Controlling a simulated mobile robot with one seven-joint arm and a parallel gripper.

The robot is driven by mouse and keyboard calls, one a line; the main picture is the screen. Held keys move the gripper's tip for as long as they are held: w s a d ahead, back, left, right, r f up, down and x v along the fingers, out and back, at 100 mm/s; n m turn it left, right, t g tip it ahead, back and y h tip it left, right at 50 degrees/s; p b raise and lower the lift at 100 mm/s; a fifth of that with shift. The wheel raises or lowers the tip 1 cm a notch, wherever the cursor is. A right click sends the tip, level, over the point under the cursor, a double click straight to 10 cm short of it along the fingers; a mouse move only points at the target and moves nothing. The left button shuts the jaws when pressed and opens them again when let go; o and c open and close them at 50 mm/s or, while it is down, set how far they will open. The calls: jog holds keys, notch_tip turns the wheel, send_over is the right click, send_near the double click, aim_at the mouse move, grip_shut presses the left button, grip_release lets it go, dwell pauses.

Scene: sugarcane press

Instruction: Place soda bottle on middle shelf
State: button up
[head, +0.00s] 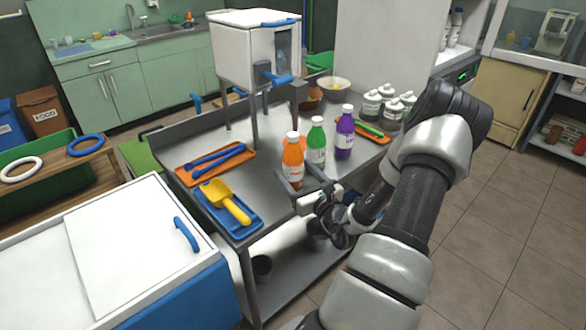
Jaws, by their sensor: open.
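Three soda bottles stand upright on the steel table (262,205): an orange bottle (293,163), a green bottle (316,146) and a purple bottle (345,136), all with white caps. My gripper (308,190) is open and empty at the table's front edge, just in front of the orange and green bottles. The fingers point toward the bottles; whether they touch any is not clear. A shelf rack (566,122) stands at the far right, cut off by the picture edge, with items on its levels.
A blue tray with a yellow scoop (225,198) and an orange tray (192,178) lie left of the bottles. White-capped jars (390,115) stand behind right. A white press box (252,45) rises behind. A white chest (130,250) stands front left. The tiled floor (500,240) at right is clear.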

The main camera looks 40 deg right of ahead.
jog(key=shift+w+d, duration=0.15)
jog(key=shift+w, duration=0.75)
jog(key=c, duration=1.4)
jog(key=shift+r, duration=0.1)
jog(key=shift+c, duration=1.2)
